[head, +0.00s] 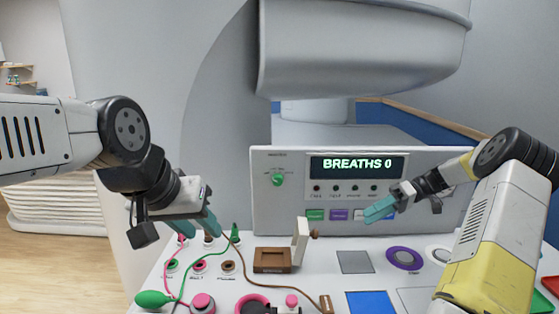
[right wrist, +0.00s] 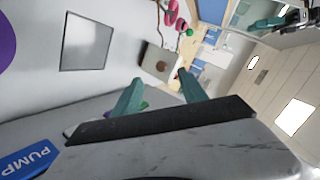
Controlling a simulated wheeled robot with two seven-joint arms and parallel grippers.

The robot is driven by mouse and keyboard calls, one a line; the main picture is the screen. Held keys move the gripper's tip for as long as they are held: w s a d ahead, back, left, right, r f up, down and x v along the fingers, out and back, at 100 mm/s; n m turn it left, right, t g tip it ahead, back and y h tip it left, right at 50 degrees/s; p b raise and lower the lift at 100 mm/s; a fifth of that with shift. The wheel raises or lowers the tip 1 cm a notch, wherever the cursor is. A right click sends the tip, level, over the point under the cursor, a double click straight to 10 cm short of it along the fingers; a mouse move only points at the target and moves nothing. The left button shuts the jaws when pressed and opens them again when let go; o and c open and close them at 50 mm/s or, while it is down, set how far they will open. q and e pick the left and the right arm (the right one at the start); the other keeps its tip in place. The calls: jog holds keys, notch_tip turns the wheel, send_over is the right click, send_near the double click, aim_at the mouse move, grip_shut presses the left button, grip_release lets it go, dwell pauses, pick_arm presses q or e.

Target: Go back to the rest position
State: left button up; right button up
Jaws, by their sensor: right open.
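My left gripper (head: 206,232) hangs over the left part of the console, its teal fingers pointing down above the row of plugs. Its fingers look apart, with nothing visible held between them. My right gripper (head: 368,216) is in front of the console's upright panel, right of the display's middle, with its teal fingers pointing left. In the right wrist view its two fingers (right wrist: 160,76) stand wide apart with nothing between them.
The upright panel (head: 262,215) carries a "BREATHS 0" display (head: 357,168). A brown socket box (head: 272,260) with a raised pale lid (head: 300,242), coloured pads, a green bulb (head: 152,299) and loose cables lie on the console. A large scanner housing (head: 365,55) overhangs behind.

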jog(key=s+a+r+m+t+h, duration=0.1)
jog(key=s+a+r+m+h, duration=0.2)
jog(key=s+a+r+h, duration=0.55)
jog(key=s+a+r+m+t+h, duration=0.1)
jog(key=s+a+r+m+t, duration=0.1)
jog(key=s, duration=0.7)
jog(key=s+a+r+m+t, duration=0.2)
jog(key=s+t, duration=0.3)
jog(key=s, duration=0.3)
jog(key=shift+s+a+r+h, duration=0.3)
jog(key=shift+s+r+h, duration=0.05)
jog(key=shift+r, duration=0.4)
